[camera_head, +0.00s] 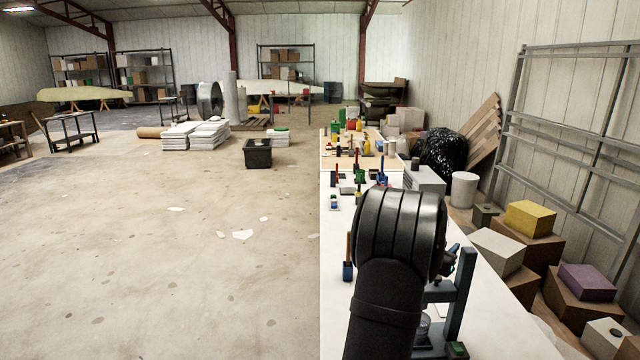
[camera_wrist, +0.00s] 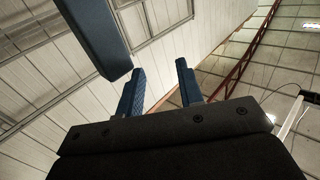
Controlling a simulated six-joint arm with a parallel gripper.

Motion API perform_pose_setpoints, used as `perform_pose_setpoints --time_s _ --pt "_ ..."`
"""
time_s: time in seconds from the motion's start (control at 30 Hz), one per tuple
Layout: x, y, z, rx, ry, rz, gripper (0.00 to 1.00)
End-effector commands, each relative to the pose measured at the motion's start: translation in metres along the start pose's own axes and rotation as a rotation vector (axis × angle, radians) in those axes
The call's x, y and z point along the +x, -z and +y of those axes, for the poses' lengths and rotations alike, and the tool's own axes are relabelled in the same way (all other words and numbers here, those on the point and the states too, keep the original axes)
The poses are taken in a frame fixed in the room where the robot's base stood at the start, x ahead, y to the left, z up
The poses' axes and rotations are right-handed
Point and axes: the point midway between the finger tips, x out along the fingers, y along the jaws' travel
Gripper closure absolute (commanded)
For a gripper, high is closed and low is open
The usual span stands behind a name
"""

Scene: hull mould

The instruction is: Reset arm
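My gripper (camera_wrist: 158,82) shows in the wrist view. Its two blue textured fingers stand apart, and nothing is between them. They point up toward the pale panelled wall and roof. A larger dark blue bar (camera_wrist: 97,38) crosses the upper left of the wrist view; I cannot tell what it belongs to. In the head view my black arm rises over the white bench (camera_head: 345,270) at the lower middle. It hides part of the bench and my fingers cannot be made out clearly there.
A blue-grey upright stand (camera_head: 464,290) is close right of my arm. A small blue holder (camera_head: 348,270) is just left of it. Several tools and bottles stand farther along the bench. Boxes (camera_head: 530,218) and a metal rack (camera_head: 575,140) are on the right. Open floor is left.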

Motion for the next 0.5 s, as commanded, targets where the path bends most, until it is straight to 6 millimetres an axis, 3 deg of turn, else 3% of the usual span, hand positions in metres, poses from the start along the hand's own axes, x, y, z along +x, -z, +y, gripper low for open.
perform_pose_setpoints --time_s 0.03,0.5 --pt "-0.004 0.008 0.0 0.001 0.002 0.001 0.66" --pt "-0.1 0.006 -0.001 0.001 0.003 -0.001 0.66"
